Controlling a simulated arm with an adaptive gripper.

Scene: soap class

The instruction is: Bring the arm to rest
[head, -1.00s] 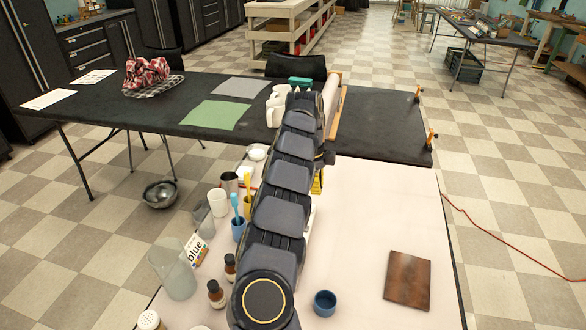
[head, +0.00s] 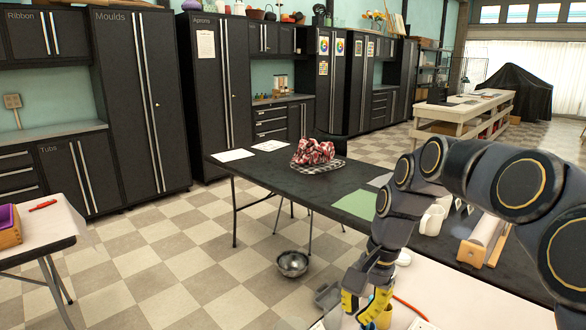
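My arm reaches in from the right of the head view and bends down at its wrist. My gripper (head: 362,306) points down over the near edge of the pale worktable (head: 450,298). Its two yellow fingers stand apart, and I see nothing held between them. A mustard-yellow cup (head: 384,319) is close beside the right finger; whether they touch is unclear. The fingertips are near the bottom of the picture.
A grey container (head: 327,296) is left of my gripper. Behind stands a black table (head: 290,184) with a red patterned cloth bundle (head: 313,152), a green sheet (head: 355,203), white mugs (head: 432,219) and a wooden-framed roll (head: 485,240). A metal bowl (head: 291,263) lies on the floor.

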